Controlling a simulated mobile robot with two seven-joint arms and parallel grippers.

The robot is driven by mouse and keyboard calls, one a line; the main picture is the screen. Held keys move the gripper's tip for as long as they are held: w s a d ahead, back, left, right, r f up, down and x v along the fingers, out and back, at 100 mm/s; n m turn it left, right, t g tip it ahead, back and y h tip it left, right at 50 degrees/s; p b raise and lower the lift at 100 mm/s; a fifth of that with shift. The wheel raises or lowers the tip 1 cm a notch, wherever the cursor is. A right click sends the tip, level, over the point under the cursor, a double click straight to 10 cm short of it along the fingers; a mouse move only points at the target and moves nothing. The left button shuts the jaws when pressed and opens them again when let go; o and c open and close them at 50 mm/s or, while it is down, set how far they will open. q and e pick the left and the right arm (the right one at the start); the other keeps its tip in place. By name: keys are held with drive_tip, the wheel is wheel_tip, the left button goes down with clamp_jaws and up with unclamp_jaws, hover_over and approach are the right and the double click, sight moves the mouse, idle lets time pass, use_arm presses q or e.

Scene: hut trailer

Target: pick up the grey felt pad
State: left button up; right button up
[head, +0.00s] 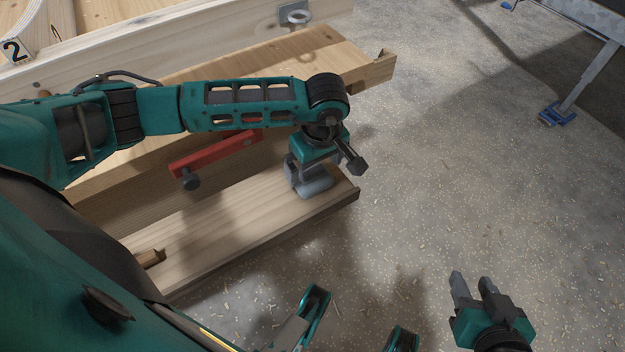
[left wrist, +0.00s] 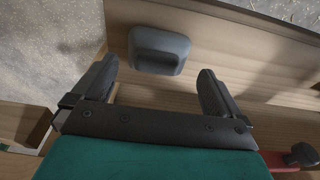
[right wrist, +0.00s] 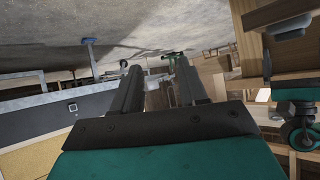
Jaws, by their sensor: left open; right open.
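The grey felt pad (left wrist: 158,50) lies on the lower wooden board, near the board's right end in the head view. It is a rounded grey block with a raised middle, and part of it shows below my left gripper in the head view (head: 318,188). My left gripper (left wrist: 155,82) is open above the board, pointing down. In the left wrist view the pad appears beyond and between its two fingertips, with nothing held. My right gripper (head: 472,284) is open and empty, out over the floor, away from the pad.
The lower board (head: 235,222) belongs to a wooden bench. A red clamp bar (head: 215,153) lies along its side, left of my left gripper. The floor (head: 450,190) at right is open, with scattered shavings.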

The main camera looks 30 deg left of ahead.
sight(313, 171)
use_arm(q)
drive_tip(key=f, duration=0.1)
drive_tip(key=f+b, duration=0.1)
drive_tip(key=f, duration=0.1)
drive_tip(key=w+a+f+b, duration=0.1)
drive_tip(key=shift+f, duration=0.6)
use_arm(e)
drive_tip(key=shift+w+a+f, duration=0.3)
drive_tip(key=shift+a+f, duration=0.05)
drive_tip(key=shift+a, duration=0.05)
use_arm(q)
drive_tip(key=c, duration=0.6)
drive_tip(key=shift+c, duration=0.9)
use_arm(e)
drive_tip(key=shift+s+d+f, duration=0.1)
drive_tip(key=shift+s+f, duration=0.05)
use_arm(q)
drive_tip(key=shift+r, duration=0.2)
use_arm(e)
drive_tip(key=shift+s, duration=0.1)
